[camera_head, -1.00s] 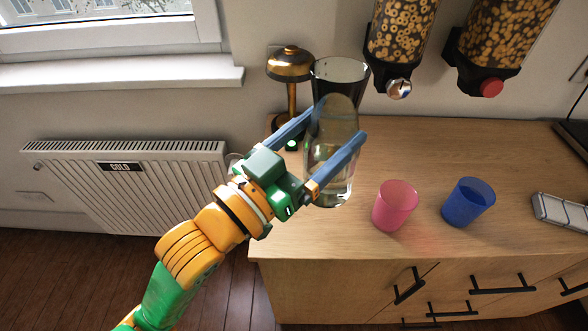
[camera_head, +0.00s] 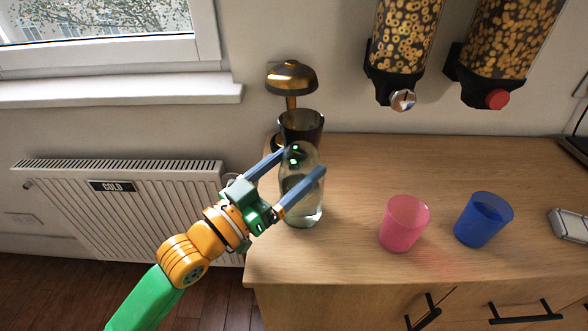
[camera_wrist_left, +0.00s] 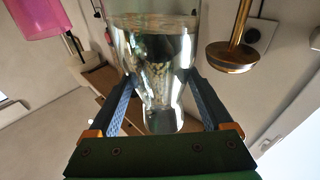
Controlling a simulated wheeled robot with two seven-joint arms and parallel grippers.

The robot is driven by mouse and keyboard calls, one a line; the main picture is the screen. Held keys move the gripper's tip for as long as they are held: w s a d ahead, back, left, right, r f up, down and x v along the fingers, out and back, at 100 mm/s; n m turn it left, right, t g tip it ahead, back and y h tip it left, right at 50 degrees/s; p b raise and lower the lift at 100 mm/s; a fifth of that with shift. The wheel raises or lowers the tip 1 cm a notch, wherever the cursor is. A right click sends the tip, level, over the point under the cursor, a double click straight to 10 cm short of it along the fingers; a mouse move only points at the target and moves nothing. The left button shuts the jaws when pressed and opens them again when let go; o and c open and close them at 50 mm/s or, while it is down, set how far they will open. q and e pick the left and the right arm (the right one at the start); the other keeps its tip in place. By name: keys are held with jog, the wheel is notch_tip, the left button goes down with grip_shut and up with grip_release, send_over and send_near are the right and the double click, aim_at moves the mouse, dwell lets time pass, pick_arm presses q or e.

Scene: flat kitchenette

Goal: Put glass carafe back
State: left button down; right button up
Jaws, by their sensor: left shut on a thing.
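The wrist view shows the carafe (camera_wrist_left: 160,75) between both fingers (camera_wrist_left: 160,105). Its base appears over the counter top; I cannot tell whether it touches. My right gripper is not in view.
A brass lamp (camera_head: 291,77) stands close behind the carafe. A pink cup (camera_head: 404,224) and a blue cup (camera_head: 483,219) stand to the right on the counter (camera_head: 360,165). Cereal dispensers (camera_head: 404,45) hang above. A radiator (camera_head: 120,205) is on the left wall.

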pick_arm(q)
grip_release()
jog(key=v, duration=1.2)
jog(key=w+a+f+n+t+y, duration=0.1)
jog(key=w+a+f+n+y, duration=0.15)
jog(key=a+f, duration=0.2)
jog(key=w+a+f+n+y, duration=0.1)
jog(key=w+a+f+y, duration=0.25)
jog(key=f, duration=0.25)
jog(key=s+a+f+n+g+y, duration=0.2)
jog(key=a+f+y, duration=0.15)
jog(key=f, duration=0.75)
jog(key=s+a+f+n+g+y, duration=0.1)
jog(key=a+f+g+y, duration=0.3)
jog(key=f, duration=0.7)
jog(key=s+f+g, duration=0.3)
jog(key=s+f, duration=1.1)
jog(key=f, duration=0.2)
jog(key=s+d+f+g, duration=0.2)
jog(key=s+f, duration=0.1)
jog(key=s, duration=0.5)
jog(key=s+d+f+g, duration=0.3)
jog(key=s, duration=0.5)
jog(key=shift+d+m, duration=0.3)
jog(key=shift+m, duration=0.05)
